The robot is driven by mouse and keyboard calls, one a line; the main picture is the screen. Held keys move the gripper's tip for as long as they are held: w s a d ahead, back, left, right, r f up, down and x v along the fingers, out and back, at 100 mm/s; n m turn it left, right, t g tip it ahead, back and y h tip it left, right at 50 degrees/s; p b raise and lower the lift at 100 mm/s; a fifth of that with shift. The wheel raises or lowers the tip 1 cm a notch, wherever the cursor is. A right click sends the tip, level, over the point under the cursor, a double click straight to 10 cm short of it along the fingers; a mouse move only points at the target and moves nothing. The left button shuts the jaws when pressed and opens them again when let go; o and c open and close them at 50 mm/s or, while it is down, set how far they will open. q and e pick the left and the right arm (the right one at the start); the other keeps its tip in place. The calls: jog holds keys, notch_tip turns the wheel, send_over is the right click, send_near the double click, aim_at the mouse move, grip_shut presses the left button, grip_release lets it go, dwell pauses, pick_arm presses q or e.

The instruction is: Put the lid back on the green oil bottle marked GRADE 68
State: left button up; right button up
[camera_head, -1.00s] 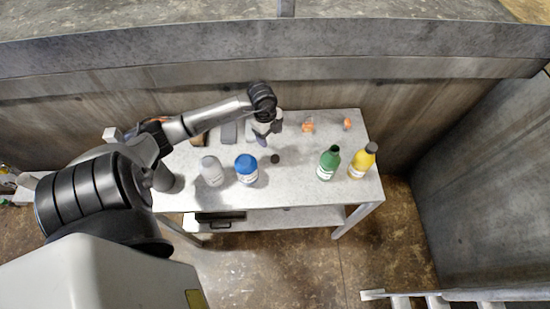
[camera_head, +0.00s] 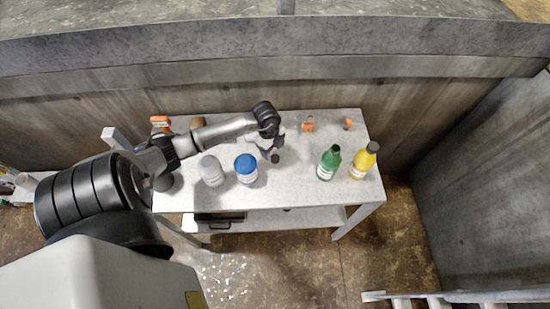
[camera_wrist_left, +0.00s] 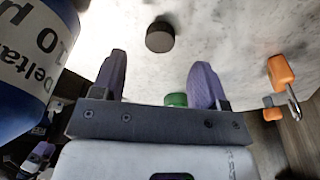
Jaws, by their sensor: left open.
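The green bottle (camera_head: 328,163) stands upright on the right part of the table, its label too small to read. A small dark round lid (camera_wrist_left: 160,37) lies on the tabletop in the left wrist view, apart from any bottle. It also shows in the head view (camera_head: 275,158), close to the fingertips. My left gripper (camera_head: 269,153) is open and empty, its purple-grey fingers pointing at the lid; in the left wrist view the lid lies beyond the gap between the fingers (camera_wrist_left: 160,62). A green patch (camera_wrist_left: 176,100) shows beside one finger.
A yellow bottle (camera_head: 361,163) with a dark cap stands right of the green one. A blue-capped bottle (camera_head: 246,168) and a grey-white bottle (camera_head: 211,171) stand left of the gripper. Orange items (camera_head: 308,125) lie at the back. The table (camera_head: 290,186) is clear between the lid and green bottle.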

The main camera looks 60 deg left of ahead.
aim_at(275, 158)
pick_arm(q)
jog(key=shift+w+d+f+b, duration=0.1)
jog(key=shift+d+f+b, duration=0.15)
jog(key=shift+f, duration=1)
jog(key=shift+w+d+f+b, duration=0.1)
jog(key=shift+d+f, duration=0.1)
jog(key=shift+f, duration=1)
jog(key=c, duration=1)
jog(key=shift+r, duration=0.1)
